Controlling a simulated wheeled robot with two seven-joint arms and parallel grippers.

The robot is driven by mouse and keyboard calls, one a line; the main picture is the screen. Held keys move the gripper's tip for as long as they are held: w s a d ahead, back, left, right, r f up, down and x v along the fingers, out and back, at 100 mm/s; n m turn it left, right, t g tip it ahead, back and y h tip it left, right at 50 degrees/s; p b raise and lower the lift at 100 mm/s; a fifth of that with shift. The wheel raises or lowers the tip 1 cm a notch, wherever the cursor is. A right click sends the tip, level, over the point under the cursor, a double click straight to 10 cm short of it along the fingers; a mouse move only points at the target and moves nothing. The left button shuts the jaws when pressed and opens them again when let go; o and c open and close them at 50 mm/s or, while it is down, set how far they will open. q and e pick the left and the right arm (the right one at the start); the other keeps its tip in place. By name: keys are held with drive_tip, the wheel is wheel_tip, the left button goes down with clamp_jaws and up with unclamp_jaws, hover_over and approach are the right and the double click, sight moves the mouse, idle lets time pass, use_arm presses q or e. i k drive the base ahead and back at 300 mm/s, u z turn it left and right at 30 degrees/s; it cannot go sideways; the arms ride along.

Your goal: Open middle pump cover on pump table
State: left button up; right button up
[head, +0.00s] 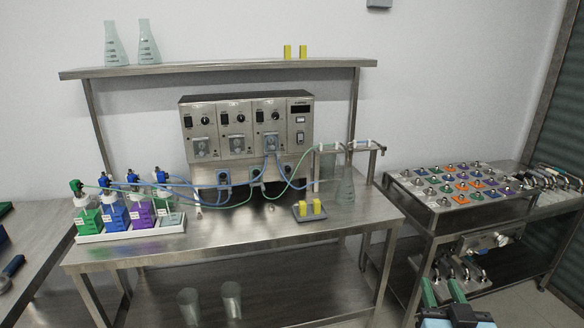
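The pump unit (247,125) is a steel box with three pump heads side by side, standing at the back of the steel pump table (235,235). The middle pump cover (237,146) is a small, clear-looking square below a black knob. It looks flat against the front, but it is too small to tell for sure whether it is shut. My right gripper (443,292) shows at the bottom right, with two green fingertips apart and nothing between them. It is far from the pump, in front of the right-hand table. My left gripper is not in view.
Blue and green tubes (205,188) run from the pump to capped bottles in a white tray (130,233). A flask (345,188) stands under a steel frame, beside a yellow-block holder (309,210). An upper shelf (220,67) overhangs the pump. The table's front middle is clear.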

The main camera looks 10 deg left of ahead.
sight(232, 131)
drive_tip(key=u, duration=1.3)
drive_tip(key=i, duration=1.8)
drive_tip(key=z, duration=0.55)
